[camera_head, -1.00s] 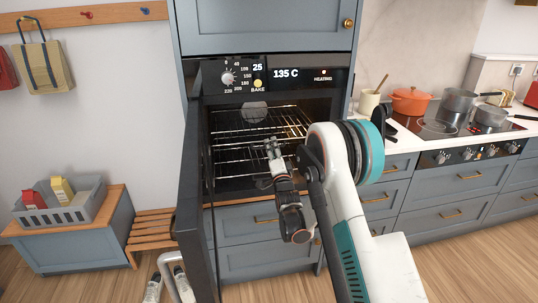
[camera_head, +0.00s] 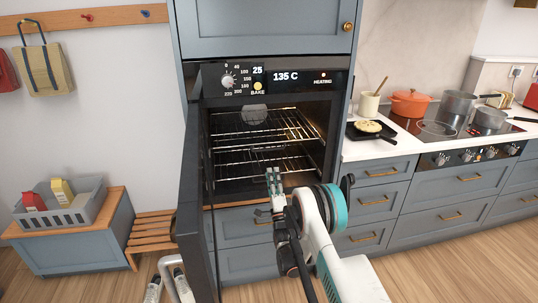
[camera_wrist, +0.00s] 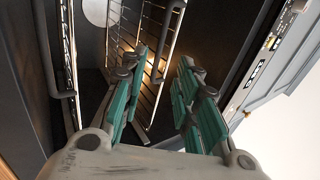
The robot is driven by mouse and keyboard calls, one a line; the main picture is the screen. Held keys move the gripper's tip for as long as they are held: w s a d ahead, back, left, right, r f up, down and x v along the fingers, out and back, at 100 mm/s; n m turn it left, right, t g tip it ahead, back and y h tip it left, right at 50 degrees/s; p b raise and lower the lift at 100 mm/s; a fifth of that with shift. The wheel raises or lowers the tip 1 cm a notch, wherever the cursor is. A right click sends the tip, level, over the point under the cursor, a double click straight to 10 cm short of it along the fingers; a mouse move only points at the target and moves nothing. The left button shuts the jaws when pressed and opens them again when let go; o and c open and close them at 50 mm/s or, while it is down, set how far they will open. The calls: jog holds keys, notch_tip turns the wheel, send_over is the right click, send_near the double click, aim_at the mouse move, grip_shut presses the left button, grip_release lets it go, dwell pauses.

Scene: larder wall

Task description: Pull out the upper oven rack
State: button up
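The open oven shows two wire racks. The upper oven rack (camera_head: 262,133) sits inside the cavity, and the lower rack (camera_head: 250,169) is below it, also inside. My gripper (camera_head: 273,173) is in front of the lower part of the oven opening, below the upper rack in the picture, and holds nothing. In the wrist view, turned sideways, its two teal-padded fingers are spread apart (camera_wrist: 163,62). The upper rack (camera_wrist: 158,28) shows beyond and between the fingertips. The lower rack (camera_wrist: 68,45) is at the left. The fingers hide part of the upper rack.
The oven door (camera_head: 194,195) stands open on the left, projecting forward. A black pan (camera_head: 368,133) with a flat round food is on the right counter, near an orange pot (camera_head: 411,103). Drawers (camera_head: 245,226) lie below the oven. A slatted bench (camera_head: 151,235) stands at left.

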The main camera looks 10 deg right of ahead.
jog(key=b+x, duration=0.2)
jog(key=x, duration=0.7)
jog(key=shift+w, duration=0.3)
jog(key=shift+r, duration=0.15)
grip_shut()
